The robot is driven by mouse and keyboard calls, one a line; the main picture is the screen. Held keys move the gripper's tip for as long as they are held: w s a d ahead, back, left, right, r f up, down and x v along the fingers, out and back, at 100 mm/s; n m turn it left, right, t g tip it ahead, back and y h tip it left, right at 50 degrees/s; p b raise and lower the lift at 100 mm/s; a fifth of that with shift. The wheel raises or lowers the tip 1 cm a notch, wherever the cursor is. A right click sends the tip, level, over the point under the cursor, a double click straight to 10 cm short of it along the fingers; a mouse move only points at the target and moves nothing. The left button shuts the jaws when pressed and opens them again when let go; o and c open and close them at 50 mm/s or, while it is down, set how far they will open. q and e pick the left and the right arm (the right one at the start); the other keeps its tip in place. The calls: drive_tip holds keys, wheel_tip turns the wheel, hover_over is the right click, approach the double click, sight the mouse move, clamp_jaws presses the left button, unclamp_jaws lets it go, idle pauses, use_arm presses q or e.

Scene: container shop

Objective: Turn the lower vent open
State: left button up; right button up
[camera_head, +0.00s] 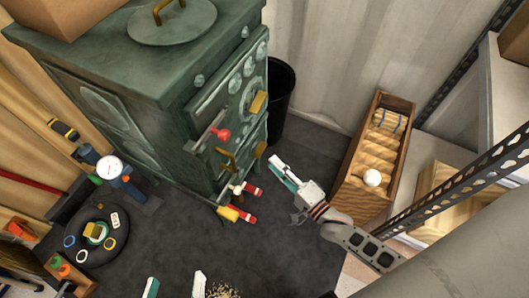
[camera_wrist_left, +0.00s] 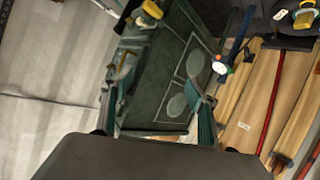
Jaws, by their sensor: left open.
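The dark green stove (camera_head: 150,75) stands at the upper left, its front facing right and down. Its front carries round vent holes, a red knob (camera_head: 220,134) and brass handles (camera_head: 228,158). The lower vent is too small and slanted to make out clearly. My left gripper (camera_head: 175,286) shows only as two fingertips at the bottom edge, apart and empty. In the left wrist view its teal fingers (camera_wrist_left: 162,110) are spread, with the stove (camera_wrist_left: 170,75) beyond. My right gripper (camera_head: 280,170) is right of the stove front, above the floor, touching nothing visible; its jaw gap is unclear.
Small red-ended items (camera_head: 242,213) lie at the stove's foot. A black bin (camera_head: 280,90) stands behind it. A wooden crate (camera_head: 350,180) and metal shelving (camera_head: 455,170) bound the right. A round dark tray (camera_head: 90,255) holds small items at left. The middle floor is clear.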

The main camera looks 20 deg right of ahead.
sight(259, 149)
use_arm(q)
drive_tip(key=shift+s+d+f+n+b, duration=0.2)
drive_tip(key=shift+d+n+b, duration=0.1)
drive_tip(key=shift+d+n, duration=0.15)
drive_tip(key=shift+s+d+f+n+b, duration=0.1)
drive_tip(key=shift+s+d+n+b, duration=0.05)
drive_tip(key=shift+d+n+b, duration=0.25)
use_arm(e)
drive_tip(key=x, duration=0.6)
drive_tip(key=shift+a, duration=0.1)
clamp_jaws()
